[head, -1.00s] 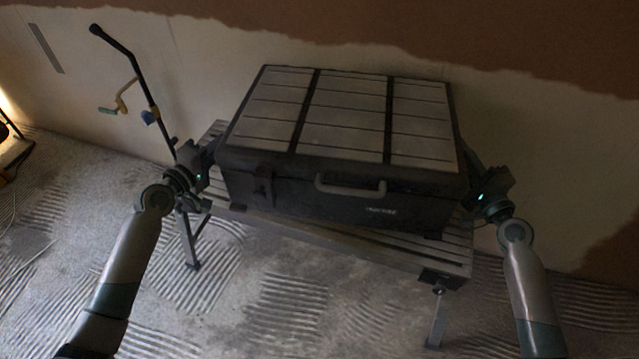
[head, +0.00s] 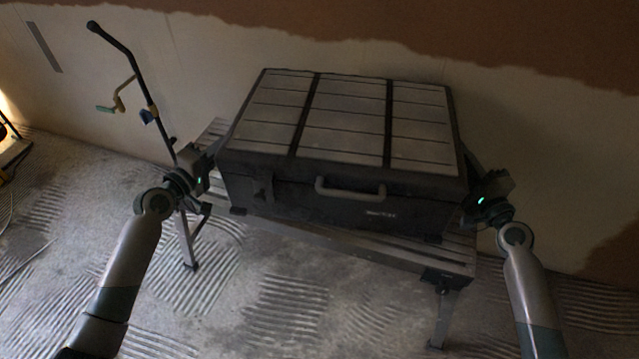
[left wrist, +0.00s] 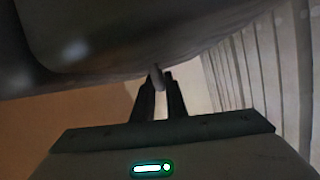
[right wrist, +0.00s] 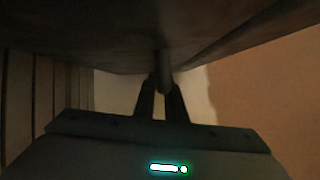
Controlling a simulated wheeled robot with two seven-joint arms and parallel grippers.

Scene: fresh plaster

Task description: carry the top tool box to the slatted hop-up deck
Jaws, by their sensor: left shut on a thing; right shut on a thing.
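The tool box (head: 335,133), dark with a pale ribbed lid, is level over the slatted hop-up deck (head: 350,249) in the head view. Its underside is close to the slats; I cannot tell whether it touches them. My left gripper (head: 212,155) is shut at the box's left end, and my right gripper (head: 474,185) at its right end. The left wrist view shows the left fingers (left wrist: 158,82) closed on a grip under the dark box. The right wrist view shows the right fingers (right wrist: 163,85) closed likewise. The box hides most of the deck top.
A black rod with a crank handle (head: 148,115) leans near the wall behind the deck's left end. The plastered wall (head: 540,150) is close behind the box. The grooved floor in front (head: 285,305) is clear.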

